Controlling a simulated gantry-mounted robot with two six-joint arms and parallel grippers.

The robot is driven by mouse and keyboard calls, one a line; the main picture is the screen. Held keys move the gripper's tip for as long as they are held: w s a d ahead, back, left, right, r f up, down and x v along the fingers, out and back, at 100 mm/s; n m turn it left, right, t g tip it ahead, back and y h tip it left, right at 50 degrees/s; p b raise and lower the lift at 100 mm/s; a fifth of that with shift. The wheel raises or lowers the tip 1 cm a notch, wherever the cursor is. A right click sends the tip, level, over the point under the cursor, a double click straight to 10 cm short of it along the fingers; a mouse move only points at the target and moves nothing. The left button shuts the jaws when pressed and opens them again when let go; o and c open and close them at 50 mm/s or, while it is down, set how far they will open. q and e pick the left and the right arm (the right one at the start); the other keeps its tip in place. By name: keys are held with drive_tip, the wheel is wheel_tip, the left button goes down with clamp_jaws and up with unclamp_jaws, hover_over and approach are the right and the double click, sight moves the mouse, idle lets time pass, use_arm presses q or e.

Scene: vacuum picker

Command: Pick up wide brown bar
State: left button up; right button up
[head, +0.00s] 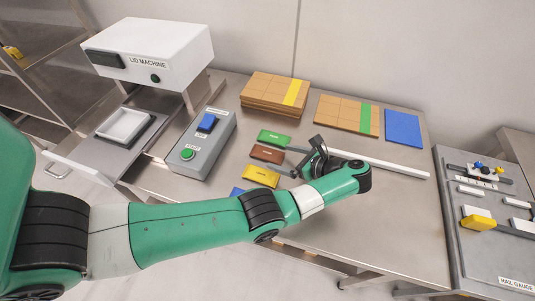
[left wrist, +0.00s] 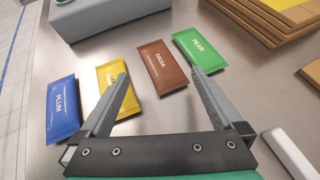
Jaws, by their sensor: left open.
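The wide brown bar, a flat packet marked COCOA (head: 267,153), lies on the steel table in a row of coloured packets. It also shows in the left wrist view (left wrist: 161,64), beyond and between my fingertips. My left gripper (head: 290,166) is open and empty, just to the right of the row in the head view. In the left wrist view its fingers (left wrist: 160,76) spread wide, with the left fingertip over the yellow packet and the right one near the brown bar's lower right. My right gripper is not in view.
A green PEAR packet (left wrist: 202,50), a yellow packet (left wrist: 118,82) and a blue PLUM packet (left wrist: 63,108) flank the bar. A grey control box (head: 203,145), a lid machine (head: 150,48), brown stacks (head: 262,92) and a white rail (head: 385,164) stand around. The table's right front is clear.

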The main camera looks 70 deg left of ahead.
sight(267, 152)
use_arm(q)
drive_tip(key=b+x, duration=0.4)
drive_tip(key=x, duration=0.1)
drive_tip(key=shift+w+d+f, duration=0.1)
drive_tip(key=shift+w+f, duration=0.1)
drive_tip(key=shift+f, duration=0.05)
drive_tip(key=shift+s+a, duration=0.15)
drive_tip(key=shift+a, duration=0.1)
drive_tip(key=shift+r, duration=0.2)
drive_tip(key=shift+c, duration=0.4)
drive_tip(key=c, duration=1.4)
drive_tip(key=shift+r, duration=0.1)
